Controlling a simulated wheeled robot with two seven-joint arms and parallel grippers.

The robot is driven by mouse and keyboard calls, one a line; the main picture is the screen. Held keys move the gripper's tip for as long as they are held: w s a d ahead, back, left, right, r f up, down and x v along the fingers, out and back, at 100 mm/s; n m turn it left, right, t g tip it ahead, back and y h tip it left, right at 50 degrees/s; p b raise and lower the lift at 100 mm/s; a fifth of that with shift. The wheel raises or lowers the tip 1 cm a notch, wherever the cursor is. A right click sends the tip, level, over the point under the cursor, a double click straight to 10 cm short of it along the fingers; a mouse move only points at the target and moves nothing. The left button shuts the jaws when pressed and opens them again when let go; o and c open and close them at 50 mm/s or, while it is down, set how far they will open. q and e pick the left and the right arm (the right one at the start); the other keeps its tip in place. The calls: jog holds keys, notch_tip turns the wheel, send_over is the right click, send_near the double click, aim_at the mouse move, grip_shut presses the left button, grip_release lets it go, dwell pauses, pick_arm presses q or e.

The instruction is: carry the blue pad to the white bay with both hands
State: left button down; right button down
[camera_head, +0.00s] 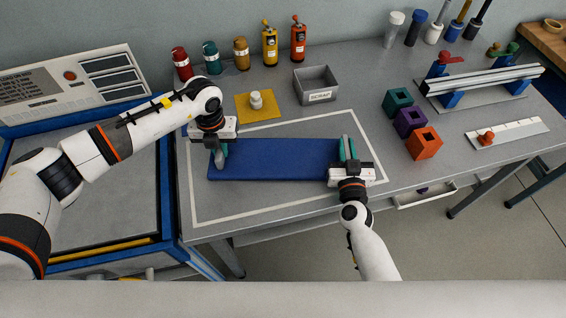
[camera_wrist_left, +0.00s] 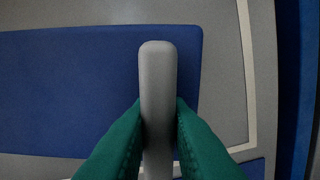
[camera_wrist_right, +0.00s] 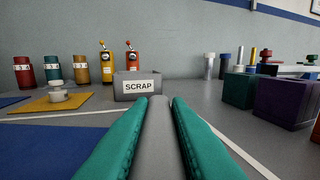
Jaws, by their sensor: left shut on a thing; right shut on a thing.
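The long blue pad (camera_head: 280,160) lies level, within the white outline (camera_head: 193,205) of the bay on the grey table as seen in the head view. I cannot tell whether it touches the table. My left gripper (camera_head: 220,157) is shut on the grey handle at the pad's left end; this handle (camera_wrist_left: 158,80) also shows between the green fingers in the left wrist view. My right gripper (camera_head: 347,152) is shut at the pad's right end; its grey handle (camera_wrist_right: 160,140) shows between the fingers in the right wrist view. The fingers partly hide both handles.
A yellow square (camera_head: 250,110) with a small white knob and a grey SCRAP box (camera_head: 316,86) stand behind the pad. Teal, purple and orange blocks (camera_head: 424,143) stand to the right. Several bottles line the back. A blue-framed machine (camera_head: 90,190) stands left of the table.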

pick_arm(q)
jog(key=c, duration=1.4)
grip_release()
pick_arm(e)
jog(key=c, duration=1.4)
grip_release()
pick_arm(q)
jog(key=shift+o, duration=0.2)
jog(key=shift+r, duration=0.1)
pick_arm(e)
jog(key=shift+o, duration=0.2)
jog(key=shift+s, duration=0.15)
pick_arm(q)
notch_tip(320, 180, up, 12)
pick_arm(e)
jog(key=s, duration=1.1)
jog(key=shift+s, duration=0.4)
pick_arm(q)
jog(key=shift+s, duration=0.1)
